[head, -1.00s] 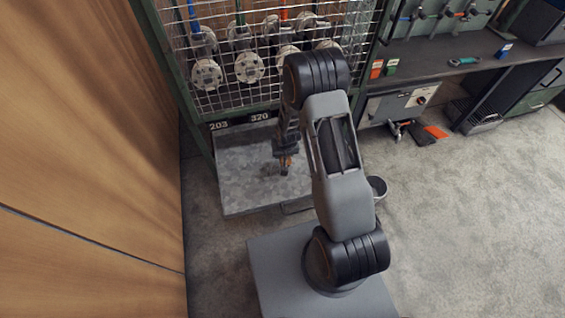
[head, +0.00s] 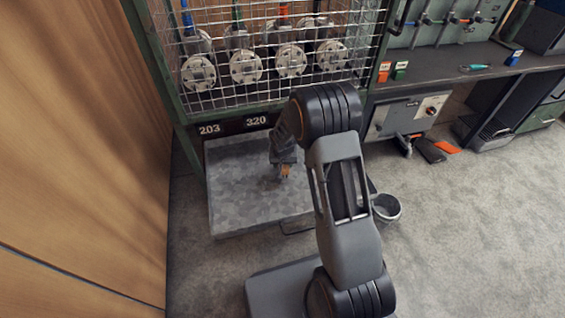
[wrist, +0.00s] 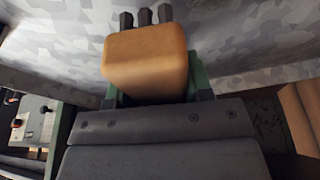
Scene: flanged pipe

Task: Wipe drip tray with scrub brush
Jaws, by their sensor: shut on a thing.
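The drip tray (head: 240,205) is a grey, mottled metal tray on the floor below the wire-mesh panel. Its mottled surface (wrist: 235,35) fills the upper part of the wrist view. My gripper (head: 283,166) is over the tray, right of its middle, pointing down. It is shut on the scrub brush (head: 285,172), which has a tan wooden block. In the wrist view the tan block of the brush (wrist: 146,58) sits between the fingers, with several dark bristle tufts beyond it. The bristles are at or close to the tray surface; I cannot tell whether they touch.
A mesh cage (head: 255,50) with several flanged pipes stands behind the tray. A grey bucket (head: 386,208) stands on the floor to the right, close to my arm. A wooden wall (head: 80,150) bounds the left. A workbench (head: 450,70) is at the back right; open floor lies right.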

